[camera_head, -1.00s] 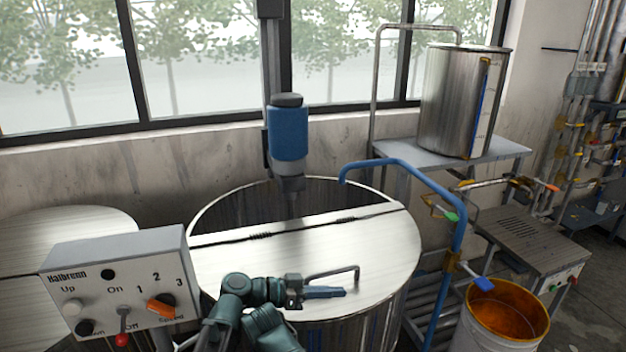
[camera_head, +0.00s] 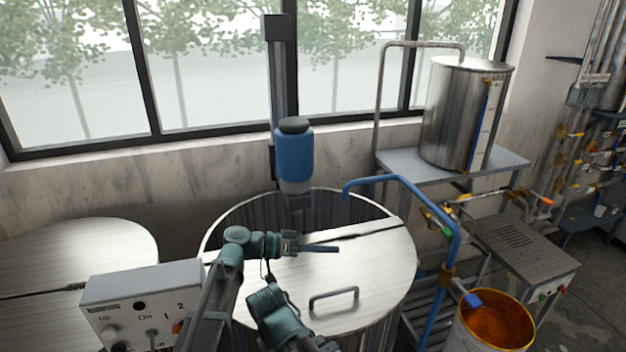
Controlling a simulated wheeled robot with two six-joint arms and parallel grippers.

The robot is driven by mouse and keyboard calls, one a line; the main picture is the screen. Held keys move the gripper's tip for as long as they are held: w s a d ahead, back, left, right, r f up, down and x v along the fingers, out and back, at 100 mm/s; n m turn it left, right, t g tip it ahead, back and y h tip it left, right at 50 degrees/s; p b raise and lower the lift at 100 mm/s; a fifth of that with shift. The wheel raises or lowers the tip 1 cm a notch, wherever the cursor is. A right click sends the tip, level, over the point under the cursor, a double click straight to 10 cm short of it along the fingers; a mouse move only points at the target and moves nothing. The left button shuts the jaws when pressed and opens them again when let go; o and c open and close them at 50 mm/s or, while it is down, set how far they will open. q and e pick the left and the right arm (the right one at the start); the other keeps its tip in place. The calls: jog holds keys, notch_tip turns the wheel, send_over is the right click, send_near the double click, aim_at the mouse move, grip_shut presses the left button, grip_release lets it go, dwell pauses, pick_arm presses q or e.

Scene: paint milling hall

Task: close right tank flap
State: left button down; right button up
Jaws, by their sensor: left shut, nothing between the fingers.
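The right tank (camera_head: 375,332) is a round steel vessel with its top at the middle of the head view. Its front flap (camera_head: 382,275) lies flat over the front half, with a hinge line across the middle. A bent metal handle (camera_head: 334,294) stands on the flap near the front. The rear half of the tank top is open and dark. My left gripper (camera_head: 320,249) is shut and empty, over the flap near the hinge line and behind the handle. It is apart from the handle; whether it touches the flap I cannot tell. My right gripper is not in view.
A blue mixer motor (camera_head: 294,158) hangs over the rear opening. A control box (camera_head: 142,282) stands at front left, before another tank (camera_head: 75,245). A blue pipe (camera_head: 400,180) curves beside the right rim. An orange-lined bucket (camera_head: 495,325) stands at right.

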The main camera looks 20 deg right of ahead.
pick_arm(q)
jog(key=w+r+n+g+p, duration=0.1)
jog(key=w+r+n+p, duration=0.3)
jog(key=w+r, duration=0.5)
jog(key=w+p, duration=0.2)
jog(key=w, duration=0.1)
jog(key=shift+a+r+h+p, duration=0.2)
jog(key=shift+h+p, duration=0.1)
jog(key=shift+h, duration=0.1)
jog(key=shift+f+g, duration=0.15)
jog(key=shift+g, duration=0.15)
